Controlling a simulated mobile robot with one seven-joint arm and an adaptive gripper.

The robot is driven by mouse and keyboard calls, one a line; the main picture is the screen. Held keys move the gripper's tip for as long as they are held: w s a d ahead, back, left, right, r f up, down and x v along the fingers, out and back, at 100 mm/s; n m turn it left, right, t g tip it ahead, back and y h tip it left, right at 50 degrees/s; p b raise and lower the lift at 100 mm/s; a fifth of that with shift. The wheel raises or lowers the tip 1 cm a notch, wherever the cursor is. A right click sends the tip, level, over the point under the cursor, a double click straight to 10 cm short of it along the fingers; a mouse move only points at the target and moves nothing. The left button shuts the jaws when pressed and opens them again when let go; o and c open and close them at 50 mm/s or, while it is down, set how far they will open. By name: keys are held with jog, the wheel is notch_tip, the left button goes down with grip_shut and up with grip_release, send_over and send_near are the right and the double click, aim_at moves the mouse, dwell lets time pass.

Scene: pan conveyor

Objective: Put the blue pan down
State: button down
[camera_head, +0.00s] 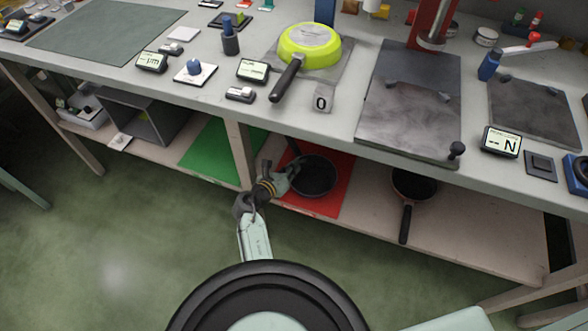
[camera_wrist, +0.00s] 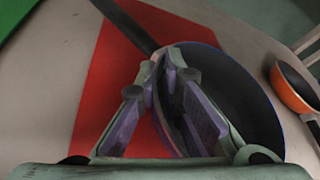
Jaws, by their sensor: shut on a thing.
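The blue pan (camera_head: 318,180) has a dark inside and a thin blue rim. It is upright over the red mat (camera_head: 322,208) on the lower shelf, resting on it or just above; I cannot tell which. My gripper (camera_head: 292,170) reaches in from the left, at the pan's near-left side. In the wrist view, the pan (camera_wrist: 243,95) spreads to the right of my gripper (camera_wrist: 164,85), whose fingers are closed on its rim. The dark handle points to the upper left over the red mat (camera_wrist: 112,75).
A pan with an orange outside (camera_wrist: 293,88) sits right of the mat and shows dark in the head view (camera_head: 414,188). A green mat (camera_head: 212,148) lies left, beyond a table leg (camera_head: 239,150). The worktop above (camera_head: 215,88) holds a lime-green pan (camera_head: 310,48).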

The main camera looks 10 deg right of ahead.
jog(key=shift+f, duration=0.45)
jog(key=shift+r, duration=0.15)
jog(key=c, duration=2.2)
grip_release()
jog(key=shift+f, duration=0.2)
jog(key=o, duration=0.5)
jog(key=shift+r, duration=0.1)
jog(key=v, duration=1.2)
